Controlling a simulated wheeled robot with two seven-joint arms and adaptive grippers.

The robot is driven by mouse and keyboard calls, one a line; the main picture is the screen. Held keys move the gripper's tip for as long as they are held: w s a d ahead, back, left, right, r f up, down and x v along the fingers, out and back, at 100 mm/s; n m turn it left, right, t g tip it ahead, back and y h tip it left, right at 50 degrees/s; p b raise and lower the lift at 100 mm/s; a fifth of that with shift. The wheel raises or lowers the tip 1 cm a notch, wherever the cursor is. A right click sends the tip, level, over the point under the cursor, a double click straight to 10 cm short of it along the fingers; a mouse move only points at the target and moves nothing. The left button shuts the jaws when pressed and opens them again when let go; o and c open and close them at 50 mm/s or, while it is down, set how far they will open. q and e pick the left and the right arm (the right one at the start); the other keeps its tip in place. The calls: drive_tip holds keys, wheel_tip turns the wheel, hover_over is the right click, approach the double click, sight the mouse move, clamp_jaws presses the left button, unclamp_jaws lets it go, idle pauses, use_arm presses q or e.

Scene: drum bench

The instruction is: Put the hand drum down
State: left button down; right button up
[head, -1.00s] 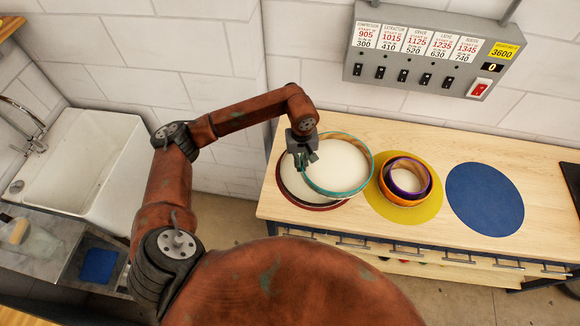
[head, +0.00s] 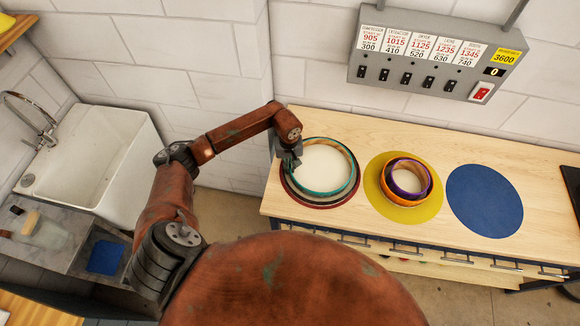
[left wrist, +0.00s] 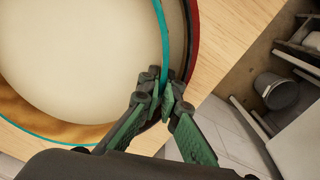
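The hand drum (head: 325,167) has a pale skin and a teal rim. It lies nearly level at the left of the bench, over a larger round maroon-edged piece (head: 318,206). Whether that piece is a mat or a bigger drum I cannot tell. My left gripper (head: 291,160) is at the drum's left rim. In the left wrist view my fingertips (left wrist: 167,98) close on the teal rim, with the skin (left wrist: 80,60) to the left and the maroon edge (left wrist: 193,45) just beyond. My right gripper is not in view.
On the wooden bench (head: 455,145), a yellow mat (head: 420,212) carries nested orange and purple rings (head: 405,180). A blue mat (head: 485,200) to its right is bare. A grey switch panel (head: 435,55) hangs on the wall. A white sink (head: 90,165) stands at the left.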

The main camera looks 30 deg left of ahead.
use_arm(q)
drive_tip(key=shift+f+b, duration=0.3)
drive_tip(key=shift+b, duration=0.1)
drive_tip(key=c, duration=2.2)
unclamp_jaws()
drive_tip(key=shift+o, duration=0.2)
drive_tip(key=shift+r+p, duration=0.25)
drive_tip(key=shift+p, duration=0.1)
wheel_tip(320, 180, up, 12)
drive_tip(key=b, duration=0.2)
drive_tip(key=shift+a, duration=0.15)
drive_tip(key=shift+s, duration=0.1)
